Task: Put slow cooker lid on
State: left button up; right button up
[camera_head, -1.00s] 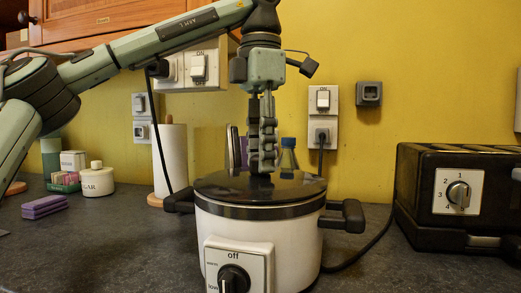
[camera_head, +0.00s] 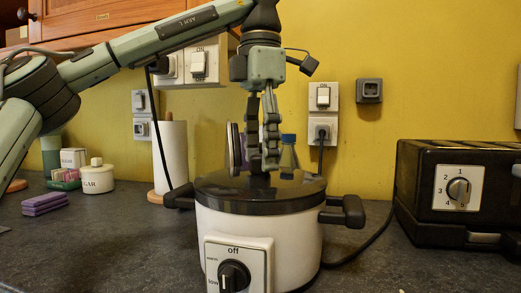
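The slow cooker (camera_head: 215,228) is a white pot with dark side handles and a dial on its front, standing on the dark worktop. Its dark glossy lid (camera_head: 225,187) sits level on the pot, its rim down against the pot's top with no visible gap. My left gripper (camera_head: 264,163) points straight down over the middle of the lid. Its fingers are parted, with a gap between them, and the tips are at the lid's knob, which they largely hide. My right gripper is not in view.
A black toaster (camera_head: 415,200) stands at the right. A paper towel roll (camera_head: 170,160), a sugar jar (camera_head: 97,179) and purple sponges (camera_head: 45,203) are at the left. A bottle (camera_head: 288,155) stands behind the cooker. A cable runs to the wall socket (camera_head: 322,132).

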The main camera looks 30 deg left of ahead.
pick_arm(q)
notch_tip(320, 180, up, 12)
dwell(0.8)
dwell(1.4)
